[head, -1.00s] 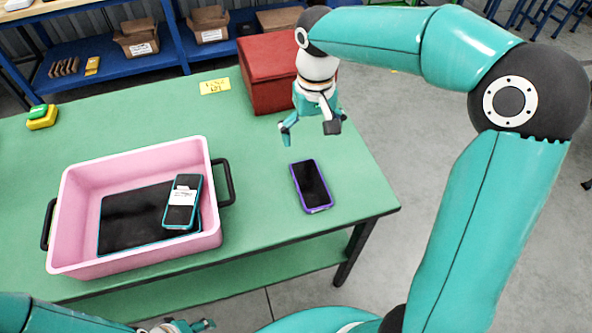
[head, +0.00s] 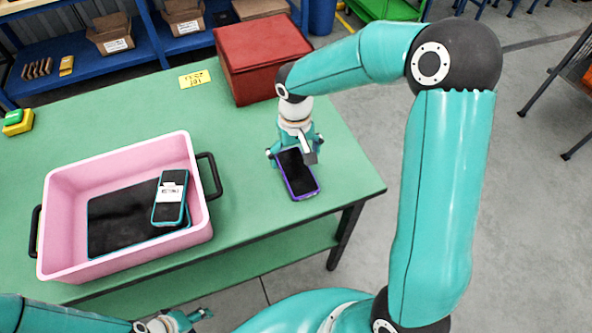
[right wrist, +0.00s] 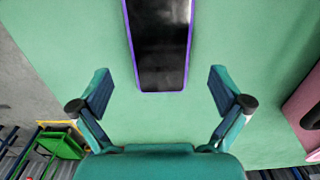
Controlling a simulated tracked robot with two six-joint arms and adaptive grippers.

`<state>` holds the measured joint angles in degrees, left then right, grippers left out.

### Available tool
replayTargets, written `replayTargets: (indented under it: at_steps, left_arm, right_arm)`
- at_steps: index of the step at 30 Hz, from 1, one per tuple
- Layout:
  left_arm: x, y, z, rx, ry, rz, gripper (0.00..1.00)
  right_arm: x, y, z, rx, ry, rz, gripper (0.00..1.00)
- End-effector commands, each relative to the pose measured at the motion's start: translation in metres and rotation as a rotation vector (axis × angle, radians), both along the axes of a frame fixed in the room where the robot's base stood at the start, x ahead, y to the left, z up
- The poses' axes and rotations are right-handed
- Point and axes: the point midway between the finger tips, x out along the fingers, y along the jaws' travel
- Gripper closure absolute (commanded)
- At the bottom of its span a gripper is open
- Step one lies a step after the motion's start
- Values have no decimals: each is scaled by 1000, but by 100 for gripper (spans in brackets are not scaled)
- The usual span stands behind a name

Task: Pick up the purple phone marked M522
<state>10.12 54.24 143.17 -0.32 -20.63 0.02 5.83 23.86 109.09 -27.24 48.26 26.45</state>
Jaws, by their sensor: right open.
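A phone with a purple edge and dark screen (head: 299,182) lies flat on the green table, right of the pink crate. No marking on it is readable. My right gripper (head: 292,157) is open just above the phone's far end and hides part of it. In the right wrist view the phone (right wrist: 161,45) lies ahead of the open fingers (right wrist: 161,92), centred between them and not touched. My left gripper (head: 203,315) shows small at the bottom edge, off the table's front side; its opening is unclear.
The pink crate (head: 60,212) with black handles holds a dark tablet (head: 117,222) and a teal-edged phone with a white label (head: 169,208). A red box (head: 262,62) stands behind my right gripper. A yellow note (head: 195,79) lies left of it. Table around the phone is clear.

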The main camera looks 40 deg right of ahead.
Motion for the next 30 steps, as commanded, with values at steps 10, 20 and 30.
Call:
replayTargets:
  at_steps: [10,20,30]
  left_arm:
    - [0,0,9,0,0,0,45]
    - [0,0,8,0,0,0,45]
    - [0,0,9,0,0,0,45]
  right_arm:
    - [-1,1,-38,1,1,0,0]
    - [-1,1,-38,1,0,0,22]
    - [-1,1,-38,1,0,0,68]
